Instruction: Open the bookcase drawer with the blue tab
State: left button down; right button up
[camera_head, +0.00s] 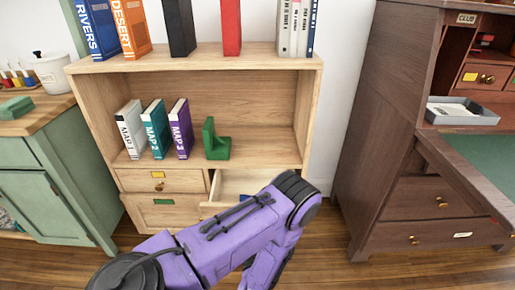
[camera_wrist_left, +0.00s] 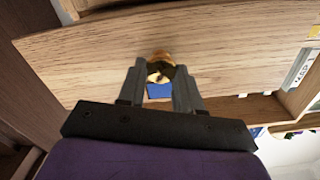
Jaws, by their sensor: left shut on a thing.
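The wooden bookcase (camera_head: 235,70) has a drawer with a blue tab (camera_head: 245,197) at its lower right. This drawer (camera_head: 232,183) stands partly open, and its inside shows in the head view. My purple left arm crosses in front and hides much of its front and my gripper there. In the left wrist view, my left gripper (camera_wrist_left: 160,72) is shut on the round brass knob (camera_wrist_left: 160,57) of the drawer front (camera_wrist_left: 235,50). The blue tab also shows between the fingers (camera_wrist_left: 158,91). My right gripper is not in view.
Drawers with a yellow tab (camera_head: 158,174) and a green tab (camera_head: 163,202) are on the bookcase's left and look shut. Map books (camera_head: 155,128) and a green bookend (camera_head: 216,143) stand on the shelf. A dark desk (camera_head: 385,130) is at right, a green cabinet (camera_head: 45,190) at left.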

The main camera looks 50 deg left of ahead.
pick_arm(q)
jog(key=c, duration=0.8)
grip_release()
jog(key=shift+o, duration=0.2)
jog(key=p+v, duration=0.1)
jog(key=v, duration=0.9)
jog(key=shift+s+d, duration=0.15)
jog(key=shift+d, duration=0.1)
